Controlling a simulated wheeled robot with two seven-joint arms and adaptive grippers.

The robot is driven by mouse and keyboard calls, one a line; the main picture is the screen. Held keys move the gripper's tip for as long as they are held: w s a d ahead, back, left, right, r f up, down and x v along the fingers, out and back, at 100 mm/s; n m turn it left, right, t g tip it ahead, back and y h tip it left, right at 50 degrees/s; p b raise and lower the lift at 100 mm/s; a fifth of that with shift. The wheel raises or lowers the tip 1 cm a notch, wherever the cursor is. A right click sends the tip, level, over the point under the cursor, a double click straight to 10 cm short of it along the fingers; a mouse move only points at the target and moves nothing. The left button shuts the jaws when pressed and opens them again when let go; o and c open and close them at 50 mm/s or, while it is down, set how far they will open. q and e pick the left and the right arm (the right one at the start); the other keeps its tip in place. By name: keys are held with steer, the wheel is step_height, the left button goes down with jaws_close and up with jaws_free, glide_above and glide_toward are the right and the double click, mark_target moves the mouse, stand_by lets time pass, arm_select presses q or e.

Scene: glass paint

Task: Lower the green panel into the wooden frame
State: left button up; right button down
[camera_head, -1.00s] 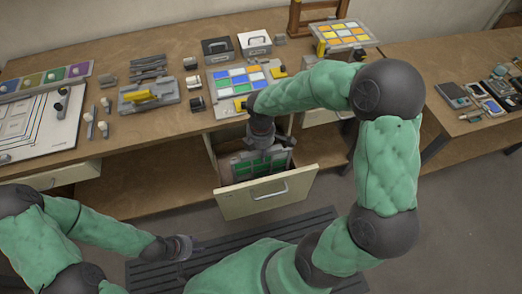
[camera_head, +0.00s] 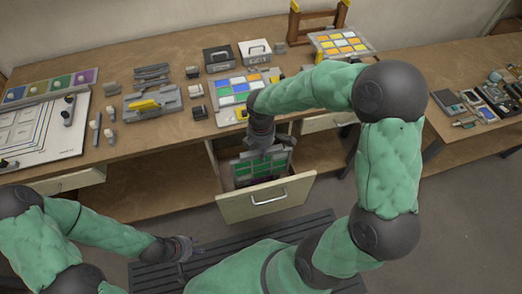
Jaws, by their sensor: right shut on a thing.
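The green panel (camera_head: 262,167), a grey-framed grid of green cells, stands upright in the open drawer, its lower part hidden by the drawer front. My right gripper (camera_head: 264,146) is shut on its top edge from above. The wooden frame (camera_head: 318,28), a brown stand with yellow-topped posts, is at the back of the bench, behind the orange-and-yellow panel. It is well above and right of the green panel. My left gripper (camera_head: 184,248) is low at the left, away from the bench and empty; its finger opening is too small to judge.
The open drawer (camera_head: 268,200) juts out below the bench. A multicoloured panel (camera_head: 236,88) lies on the bench above it. The orange-and-yellow panel (camera_head: 340,42) lies before the wooden frame. Two toolboxes (camera_head: 222,58) stand left of it. My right arm spans the bench's right part.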

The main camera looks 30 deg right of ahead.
steer(key=shift+r+p, duration=2.6)
steer(key=shift+r, duration=0.65)
